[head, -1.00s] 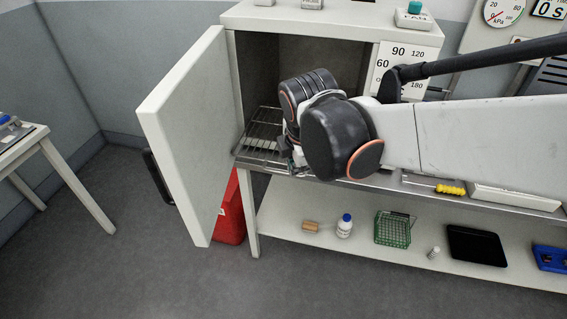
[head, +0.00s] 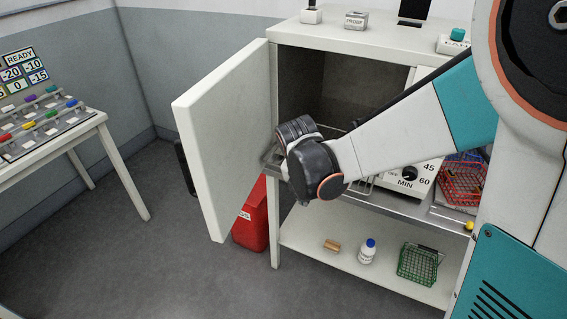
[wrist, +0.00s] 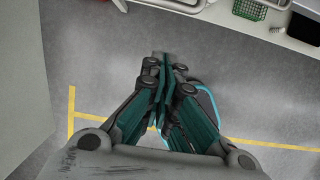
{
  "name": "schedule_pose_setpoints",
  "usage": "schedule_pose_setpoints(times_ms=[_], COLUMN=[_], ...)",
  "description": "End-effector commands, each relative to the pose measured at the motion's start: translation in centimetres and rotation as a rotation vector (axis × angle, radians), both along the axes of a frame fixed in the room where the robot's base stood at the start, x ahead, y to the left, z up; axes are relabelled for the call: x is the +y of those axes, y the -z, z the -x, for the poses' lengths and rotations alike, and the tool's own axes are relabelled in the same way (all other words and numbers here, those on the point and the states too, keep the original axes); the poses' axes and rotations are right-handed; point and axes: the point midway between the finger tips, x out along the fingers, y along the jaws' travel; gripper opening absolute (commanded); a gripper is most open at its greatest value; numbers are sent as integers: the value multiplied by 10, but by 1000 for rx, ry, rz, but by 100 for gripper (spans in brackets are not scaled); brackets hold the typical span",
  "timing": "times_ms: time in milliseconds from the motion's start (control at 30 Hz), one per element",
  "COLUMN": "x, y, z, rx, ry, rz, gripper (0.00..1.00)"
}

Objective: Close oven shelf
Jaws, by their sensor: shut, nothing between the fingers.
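The oven (head: 350,38) is a white cabinet with a dark cavity. Its white door (head: 225,135) stands wide open to the left. The wire oven shelf (head: 363,186) shows only in small part at the opening; my arm hides most of it, so how far out it sits cannot be told. My wrist hangs in front of the opening in the head view and hides the fingers there. In the wrist view my gripper (wrist: 164,62) is shut and empty, its teal-padded fingers together over bare floor.
A lower shelf holds a white bottle with a blue cap (head: 367,251), a wooden block (head: 332,246) and a green basket (head: 418,264). A red container (head: 252,215) stands below the door. A table with a coloured panel (head: 40,125) is at left. Floor between is clear.

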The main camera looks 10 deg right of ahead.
Motion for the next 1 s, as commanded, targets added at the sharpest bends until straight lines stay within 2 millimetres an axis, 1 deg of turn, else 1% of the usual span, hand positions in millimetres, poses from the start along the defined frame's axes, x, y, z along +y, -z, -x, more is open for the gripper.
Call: schedule_pose_setpoints(times_ms=[33,133,300,400,700,900,1000], x=[-2,-5,-20,-25,-28,-28,-24], y=[14,31,32,33,33,33,33], z=[-3,-7,-27,-33,-38,-38,-42], rx=[0,-1,-1,-1,-1,-1,-1], ry=[2,3,4,3,2,2,1], rz=[0,-1,-1,-1,-1,-1,-1], gripper=[0,0,0,0,0,0,0])
